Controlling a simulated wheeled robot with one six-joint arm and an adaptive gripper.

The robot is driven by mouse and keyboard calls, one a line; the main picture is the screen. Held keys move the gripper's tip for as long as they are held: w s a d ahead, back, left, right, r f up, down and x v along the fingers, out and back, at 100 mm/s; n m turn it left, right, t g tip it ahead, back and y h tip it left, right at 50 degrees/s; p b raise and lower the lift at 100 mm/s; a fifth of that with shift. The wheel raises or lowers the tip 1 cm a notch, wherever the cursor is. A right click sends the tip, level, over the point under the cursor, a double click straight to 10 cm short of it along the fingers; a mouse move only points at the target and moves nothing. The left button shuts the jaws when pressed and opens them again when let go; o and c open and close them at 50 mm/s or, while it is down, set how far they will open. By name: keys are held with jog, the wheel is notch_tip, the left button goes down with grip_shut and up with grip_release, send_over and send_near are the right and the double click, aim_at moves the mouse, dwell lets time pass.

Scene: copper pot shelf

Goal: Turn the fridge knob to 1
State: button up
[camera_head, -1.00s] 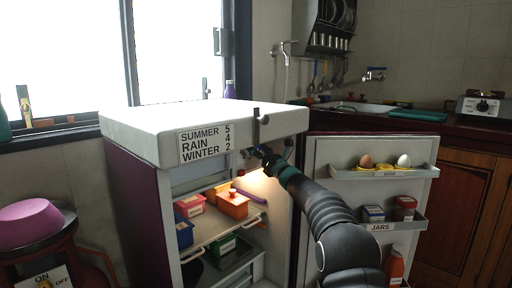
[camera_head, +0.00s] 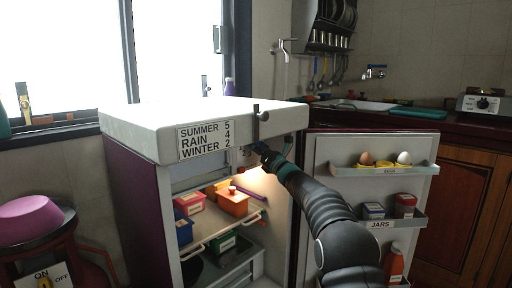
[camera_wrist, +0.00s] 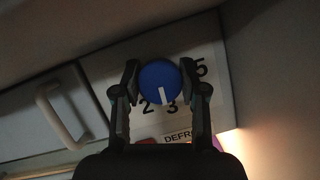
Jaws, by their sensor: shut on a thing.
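The fridge knob (camera_wrist: 158,72) is a round blue dial with a white pointer mark. In the wrist view its pointer is directed downward, close to the printed 3. The numbers 2, 3 and 5 show on the white dial plate (camera_wrist: 212,88); the 1 is not visible. My gripper (camera_wrist: 160,76) has a finger on each side of the knob and is shut on it. In the head view my gripper (camera_head: 258,152) is under the front edge of the fridge top, and the knob cannot be made out there.
The open fridge (camera_head: 125,195) holds a shelf with an orange box (camera_head: 232,204) below my gripper. Its open door (camera_head: 322,160), with eggs and jars, stands to the right of my arm. A white handle (camera_wrist: 62,115) is left of the knob.

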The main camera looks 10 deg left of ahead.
jog(key=m+h+b, duration=0.1)
jog(key=m, duration=0.1)
jog(key=m+t+h+b, duration=0.1)
jog(key=m, duration=0.2)
jog(key=m+h, duration=0.1)
jog(key=m, duration=0.1)
jog(key=m+h+p, duration=0.1)
jog(key=m, duration=0.2)
jog(key=shift+r, duration=0.2)
jog(key=m+h+p, duration=0.1)
jog(key=m+p, duration=0.1)
jog(key=m, duration=0.1)
jog(key=shift+r+h+p, duration=0.15)
jog(key=shift+h+p, duration=0.15)
jog(key=shift+p, duration=0.05)
jog(key=m+p, duration=0.2)
jog(key=p, duration=0.1)
jog(key=shift+m+h+p, duration=0.3)
jog(key=shift+m, duration=0.1)
jog(key=m+p, duration=0.1)
jog(key=p, duration=0.2)
jog(key=shift+m+g, duration=0.3)
jog(key=shift+g, duration=0.1)
jog(key=shift+f+m+h+p, duration=0.2)
jog(key=shift+m+h+p, duration=0.15)
jog(key=shift+p, duration=0.25)
jog(key=shift+f, duration=0.1)
jog(key=o, duration=1.2)
jog(key=shift+c, duration=0.2)
